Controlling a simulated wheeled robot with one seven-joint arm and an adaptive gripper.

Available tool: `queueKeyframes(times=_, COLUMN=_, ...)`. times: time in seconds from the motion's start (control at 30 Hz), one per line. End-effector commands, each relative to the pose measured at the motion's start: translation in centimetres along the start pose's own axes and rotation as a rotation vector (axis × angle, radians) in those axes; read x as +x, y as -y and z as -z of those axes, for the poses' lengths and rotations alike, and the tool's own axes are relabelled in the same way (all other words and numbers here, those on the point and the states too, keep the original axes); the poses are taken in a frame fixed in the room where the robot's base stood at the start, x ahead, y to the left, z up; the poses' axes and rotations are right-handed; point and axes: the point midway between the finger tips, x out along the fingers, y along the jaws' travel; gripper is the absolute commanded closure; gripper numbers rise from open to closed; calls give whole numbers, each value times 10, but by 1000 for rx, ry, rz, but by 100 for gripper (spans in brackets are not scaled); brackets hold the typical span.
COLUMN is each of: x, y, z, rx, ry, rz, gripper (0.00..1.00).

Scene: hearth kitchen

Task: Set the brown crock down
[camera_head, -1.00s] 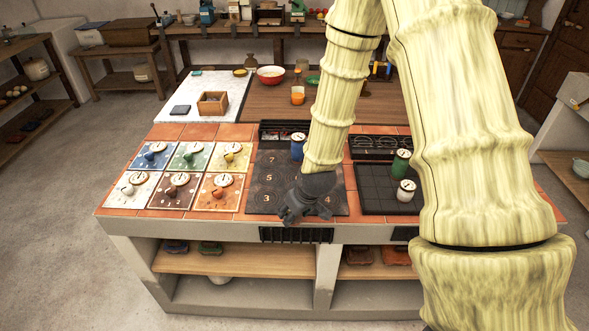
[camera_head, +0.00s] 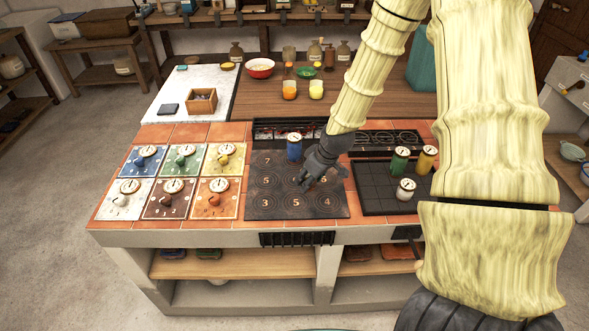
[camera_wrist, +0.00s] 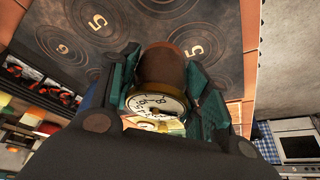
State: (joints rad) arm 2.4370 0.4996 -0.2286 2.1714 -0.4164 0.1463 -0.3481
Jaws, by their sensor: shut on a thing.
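The brown crock (camera_wrist: 163,68) with a pale dial top (camera_wrist: 156,104) sits between the fingers of my gripper (camera_wrist: 168,98) in the wrist view. My gripper is shut on it. In the head view my gripper (camera_head: 306,182) is over the dark ringed hob plate (camera_head: 265,203), right of its middle; the crock is hidden there. The hob plate also shows in the wrist view (camera_wrist: 145,25), with numbered rings beyond the crock. I cannot tell whether the crock touches the plate.
A blue crock (camera_head: 294,147) stands at the plate's back. Green (camera_head: 399,160), yellow (camera_head: 426,159) and white (camera_head: 405,190) crocks stand on or by the dark gridded tray (camera_head: 375,203) at right. Coloured dial tiles (camera_head: 170,200) fill the left. The plate's front and left are clear of crocks.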

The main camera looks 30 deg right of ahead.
Motion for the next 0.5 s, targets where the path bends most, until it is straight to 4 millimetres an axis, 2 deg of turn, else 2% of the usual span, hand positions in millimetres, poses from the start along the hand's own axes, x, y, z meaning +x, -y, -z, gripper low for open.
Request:
queueKeyframes(times=0.03, x=2, y=-3, z=10, rx=-1, ry=-1, rz=0, gripper=85)
queueKeyframes(times=0.3, x=27, y=-18, z=55, rx=-2, ry=-1, rz=0, gripper=85)
queueKeyframes(times=0.5, x=37, y=-23, z=72, rx=-4, ry=-1, rz=1, gripper=85)
